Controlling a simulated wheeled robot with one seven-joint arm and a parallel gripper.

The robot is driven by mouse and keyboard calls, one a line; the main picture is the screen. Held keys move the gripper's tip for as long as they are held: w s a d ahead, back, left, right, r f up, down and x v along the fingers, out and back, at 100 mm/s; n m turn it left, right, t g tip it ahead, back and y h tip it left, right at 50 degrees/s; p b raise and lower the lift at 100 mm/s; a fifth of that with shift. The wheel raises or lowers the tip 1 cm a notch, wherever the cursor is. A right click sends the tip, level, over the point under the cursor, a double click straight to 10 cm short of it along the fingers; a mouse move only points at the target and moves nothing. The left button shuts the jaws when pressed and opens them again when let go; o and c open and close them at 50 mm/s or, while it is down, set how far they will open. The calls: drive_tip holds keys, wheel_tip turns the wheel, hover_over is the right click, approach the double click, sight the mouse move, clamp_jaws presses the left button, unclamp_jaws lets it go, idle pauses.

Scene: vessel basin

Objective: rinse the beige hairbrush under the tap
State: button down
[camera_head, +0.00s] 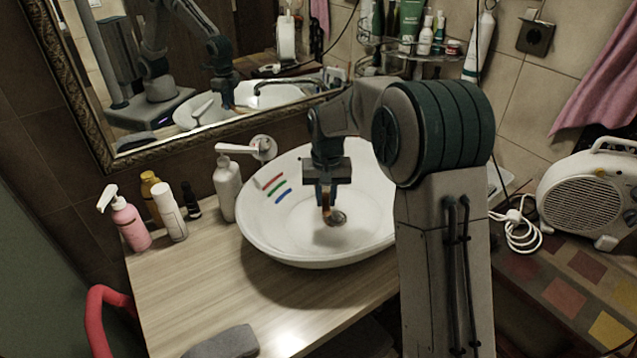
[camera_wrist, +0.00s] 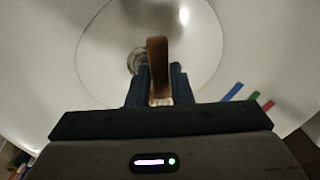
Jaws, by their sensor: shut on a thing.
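My gripper (camera_head: 325,196) points down over the white basin (camera_head: 262,230). It is shut on a narrow brown piece that looks like the hairbrush (camera_head: 326,214). In the wrist view the brown piece (camera_wrist: 158,62) stands between the two dark fingers (camera_wrist: 160,88), and the drain shows behind it. The rest of the brush is hidden or too small to make out. A round chrome fitting (camera_head: 264,147) at the back left of the basin may belong to the tap. The spout is not clearly visible, and no running water shows.
A white pump bottle (camera_head: 228,188) stands close left of the basin. A pink bottle (camera_head: 130,225) and a white bottle (camera_head: 170,213) stand farther left. A grey object (camera_head: 222,342) lies at the counter's front. A mirror (camera_head: 200,70) hangs behind; a heater (camera_head: 590,195) is at right.

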drive_tip(key=s, duration=0.2)
drive_tip(key=s+b, duration=0.1)
drive_tip(key=s+d+b, duration=0.1)
drive_tip(key=s, duration=0.1)
drive_tip(key=shift+s, duration=0.3)
idle(1.2)
drive_tip(key=s+d+r+p, duration=0.1)
drive_tip(key=s+r, duration=0.3)
drive_tip(key=s, duration=0.1)
drive_tip(key=shift+p, duration=0.3)
idle(0.7)
